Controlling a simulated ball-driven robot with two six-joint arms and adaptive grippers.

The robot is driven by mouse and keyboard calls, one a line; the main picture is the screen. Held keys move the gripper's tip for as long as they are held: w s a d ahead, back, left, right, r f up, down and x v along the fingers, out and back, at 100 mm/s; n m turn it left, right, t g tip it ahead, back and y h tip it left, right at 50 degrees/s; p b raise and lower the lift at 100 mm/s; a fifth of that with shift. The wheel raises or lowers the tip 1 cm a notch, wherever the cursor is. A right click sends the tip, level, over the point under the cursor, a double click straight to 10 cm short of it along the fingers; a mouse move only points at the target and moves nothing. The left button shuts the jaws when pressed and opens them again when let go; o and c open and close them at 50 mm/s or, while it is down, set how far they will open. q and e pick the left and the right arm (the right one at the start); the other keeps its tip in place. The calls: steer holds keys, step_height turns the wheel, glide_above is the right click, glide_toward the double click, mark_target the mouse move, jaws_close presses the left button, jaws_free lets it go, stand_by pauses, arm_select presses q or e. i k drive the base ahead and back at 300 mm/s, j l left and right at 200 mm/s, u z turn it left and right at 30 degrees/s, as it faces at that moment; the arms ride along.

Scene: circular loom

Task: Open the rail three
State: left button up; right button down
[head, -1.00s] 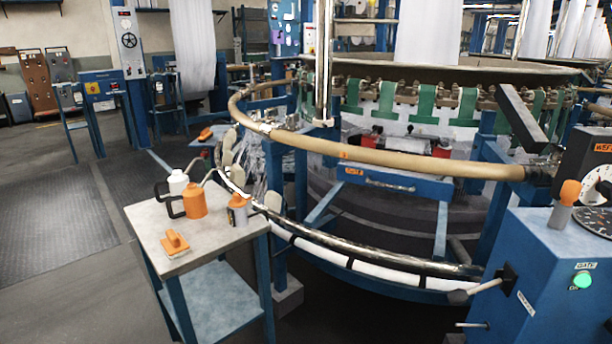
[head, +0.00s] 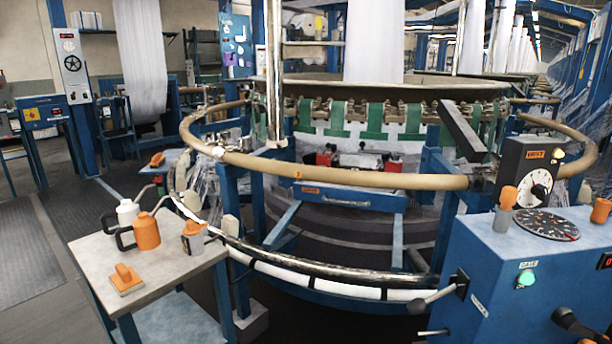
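A tan curved rail (head: 350,178) with a small orange tag marked 3 runs across the front of the circular loom (head: 370,130). Its right end meets a dark joint (head: 482,183) beside the blue control cabinet (head: 500,265). The rail spans the front with no gap that I can see. Behind and below it is a blue drawer-like bar (head: 350,197) with a handle and an orange label. Neither of my grippers is in view.
A small table (head: 85,250) at the left holds a white oil can (head: 128,212), an orange oil can (head: 146,232), a grey-orange bottle (head: 193,238) and an orange-handled brush (head: 125,279). The cabinet, with a lever (head: 432,300) and green lamp (head: 526,279), stands at the right. Dark floor (head: 40,250) is free at far left.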

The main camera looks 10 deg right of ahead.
mark_target(464, 182)
steer(key=i+l+u, duration=0.15)
steer(key=i+u, duration=0.25)
steer(key=i+l+u, duration=0.45)
steer(key=i, duration=0.15)
steer(key=j, duration=0.1)
